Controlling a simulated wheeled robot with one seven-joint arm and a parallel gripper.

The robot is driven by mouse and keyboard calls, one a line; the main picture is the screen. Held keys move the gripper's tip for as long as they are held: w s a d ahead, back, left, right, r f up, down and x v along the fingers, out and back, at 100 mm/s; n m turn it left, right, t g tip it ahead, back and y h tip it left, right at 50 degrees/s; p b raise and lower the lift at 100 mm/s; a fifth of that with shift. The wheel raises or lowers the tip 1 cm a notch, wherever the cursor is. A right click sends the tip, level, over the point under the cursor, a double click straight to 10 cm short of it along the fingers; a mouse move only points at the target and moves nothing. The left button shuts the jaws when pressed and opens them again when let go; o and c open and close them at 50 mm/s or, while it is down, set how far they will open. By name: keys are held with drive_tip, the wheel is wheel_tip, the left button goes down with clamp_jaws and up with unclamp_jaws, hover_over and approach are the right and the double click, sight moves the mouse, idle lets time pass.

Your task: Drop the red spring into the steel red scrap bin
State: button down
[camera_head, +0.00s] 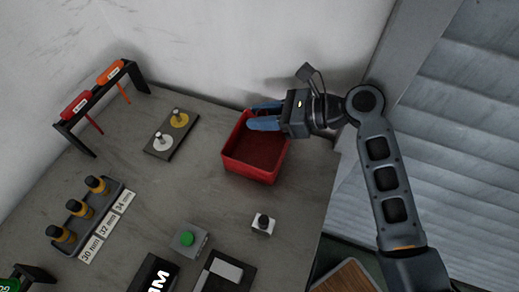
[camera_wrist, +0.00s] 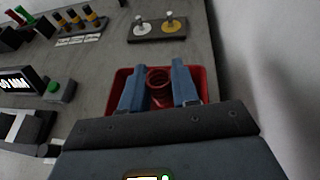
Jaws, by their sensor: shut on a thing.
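The red scrap bin (camera_head: 250,171) is an open red box near the back right of the grey bench. My gripper (camera_head: 264,114) reaches in from the right with its blue fingers over the back part of the bin. In the wrist view, the red spring (camera_wrist: 159,79) shows as red coils between the two blue fingers of my gripper (camera_wrist: 160,82), with the red bin (camera_wrist: 121,76) behind and below. The gripper is shut on the spring. In the head view the fingers hide the spring.
A dark plate with two pegs (camera_head: 171,134) stands left of the bin. A white block with a black knob (camera_head: 263,224) and a green button box (camera_head: 188,239) are in front. The wall (camera_head: 250,50) is close behind.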

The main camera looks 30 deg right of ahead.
drive_tip(key=shift+f+b, duration=1.8)
drive_tip(key=shift+b, duration=0.3)
drive_tip(key=shift+r, duration=0.1)
drive_tip(key=c, duration=0.8)
unclamp_jaws()
drive_tip(key=v, duration=0.7)
drive_tip(key=shift+s+d+r, duration=0.15)
drive_tip(key=shift+s+d, duration=0.1)
